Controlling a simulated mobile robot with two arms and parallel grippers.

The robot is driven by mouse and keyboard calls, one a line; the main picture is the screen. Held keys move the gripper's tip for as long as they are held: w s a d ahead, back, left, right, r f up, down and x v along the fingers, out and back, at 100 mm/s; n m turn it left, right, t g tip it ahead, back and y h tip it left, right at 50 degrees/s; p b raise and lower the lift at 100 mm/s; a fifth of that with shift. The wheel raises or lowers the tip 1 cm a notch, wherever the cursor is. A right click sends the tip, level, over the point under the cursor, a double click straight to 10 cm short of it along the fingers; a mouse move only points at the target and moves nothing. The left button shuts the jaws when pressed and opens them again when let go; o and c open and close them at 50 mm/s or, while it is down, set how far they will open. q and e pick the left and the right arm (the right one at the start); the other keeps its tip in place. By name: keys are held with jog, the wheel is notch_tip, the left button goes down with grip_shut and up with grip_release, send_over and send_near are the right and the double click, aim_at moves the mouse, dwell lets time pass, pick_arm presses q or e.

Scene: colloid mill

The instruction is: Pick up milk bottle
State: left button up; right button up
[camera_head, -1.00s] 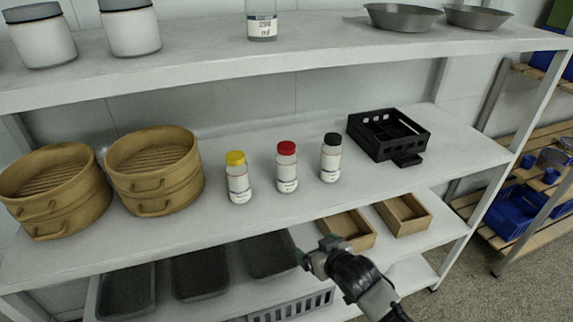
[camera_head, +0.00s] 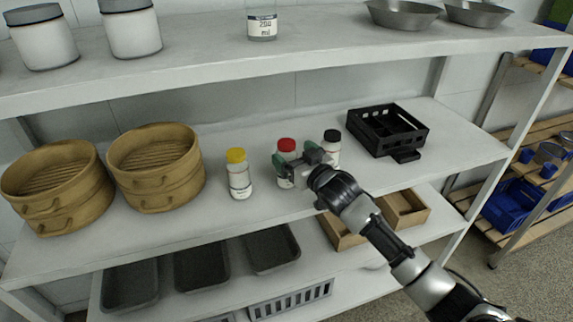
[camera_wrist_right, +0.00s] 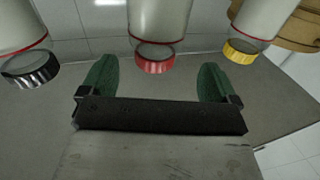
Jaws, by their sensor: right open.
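Three small white milk bottles stand in a row on the middle shelf: one with a yellow cap (camera_head: 238,178), one with a red cap (camera_head: 286,146), one with a black cap (camera_head: 332,137). My right gripper (camera_head: 298,160) is open in front of the red-capped bottle and partly hides it and the black-capped one. The right wrist view appears upside down; the red-capped bottle (camera_wrist_right: 157,45) lies between the green fingers (camera_wrist_right: 156,78), with the black-capped bottle at left and the yellow-capped at right. I cannot tell whether the fingers touch it. My left gripper is out of view.
Bamboo steamers (camera_head: 155,168) stand left of the bottles and a black crate (camera_head: 388,132) stands right. The upper shelf (camera_head: 200,68) overhangs behind. Wooden boxes (camera_head: 404,210) and dark trays (camera_head: 200,266) sit on the shelf below.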

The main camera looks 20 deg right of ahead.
jog(key=shift+d+f+p+x, duration=0.1)
jog(key=shift+f+p+x, duration=0.05)
jog(key=shift+x, duration=0.6)
jog(key=shift+d+f+p+x, duration=0.1)
jog(key=shift+p+x, duration=0.1)
jog(key=shift+x, duration=0.55)
jog(key=shift+d+f+p+x, duration=0.1)
jog(key=shift+f+p+x, duration=0.05)
jog(key=shift+x, duration=0.6)
jog(key=shift+w, duration=0.1)
jog(key=c, duration=1.5)
